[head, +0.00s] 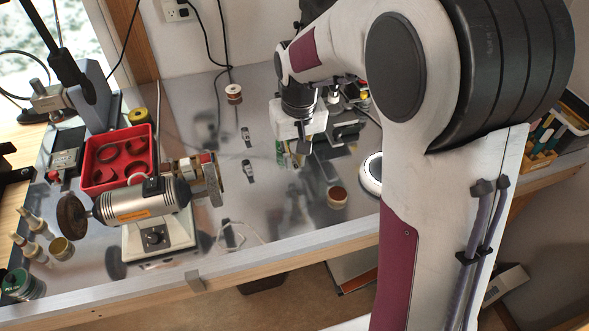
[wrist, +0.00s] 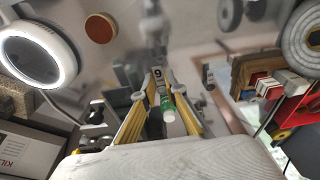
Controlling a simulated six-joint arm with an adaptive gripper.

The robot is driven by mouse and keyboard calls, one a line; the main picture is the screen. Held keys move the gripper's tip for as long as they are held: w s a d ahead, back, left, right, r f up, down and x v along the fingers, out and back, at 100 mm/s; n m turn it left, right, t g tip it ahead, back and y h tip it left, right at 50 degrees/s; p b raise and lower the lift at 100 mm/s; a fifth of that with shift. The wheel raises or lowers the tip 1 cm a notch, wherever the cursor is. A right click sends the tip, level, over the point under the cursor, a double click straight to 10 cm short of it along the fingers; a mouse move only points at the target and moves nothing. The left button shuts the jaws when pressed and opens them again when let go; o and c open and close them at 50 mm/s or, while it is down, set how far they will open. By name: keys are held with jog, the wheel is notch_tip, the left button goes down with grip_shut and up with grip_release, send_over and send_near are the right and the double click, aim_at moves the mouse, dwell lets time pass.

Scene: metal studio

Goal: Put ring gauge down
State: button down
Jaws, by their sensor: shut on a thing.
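My gripper (head: 292,158) is over the metal bench top, right of the middle. In the wrist view its yellow-sided fingers (wrist: 159,92) close in on a small piece with a white tag marked "9" (wrist: 157,74), which I take for the ring gauge. A green cylinder with a white end (wrist: 169,112) shows just below the tag, between the fingers; I cannot tell if it is part of the same piece. In the head view the held piece is mostly hidden by my gripper. Its height above the bench is unclear.
A grinder (head: 148,203) and a red tray (head: 92,182) of dark rings stand on the left. Two small metal pieces (head: 247,168) lie left of my gripper. A copper-topped round tin (head: 337,196) and a white ring lamp (head: 371,174) are to the right. Bare bench lies in front.

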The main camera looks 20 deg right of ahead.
aim_at(295, 164)
jog(key=shift+f, duration=0.1)
jog(key=shift+f, duration=2.2)
jog(key=shift+f, duration=0.2)
jog(key=c, duration=2)
grip_release()
jog(key=shift+o, duration=0.2)
jog(key=shift+r, duration=0.15)
jog(key=shift+s+a+r, duration=0.1)
jog(key=shift+s+r, duration=0.1)
jog(key=shift+r, duration=1.05)
jog(key=shift+s+r, duration=0.25)
jog(key=shift+r, duration=0.95)
jog(key=shift+s+a+r, duration=0.1)
jog(key=shift+s+r, duration=0.1)
jog(key=shift+r, duration=1.05)
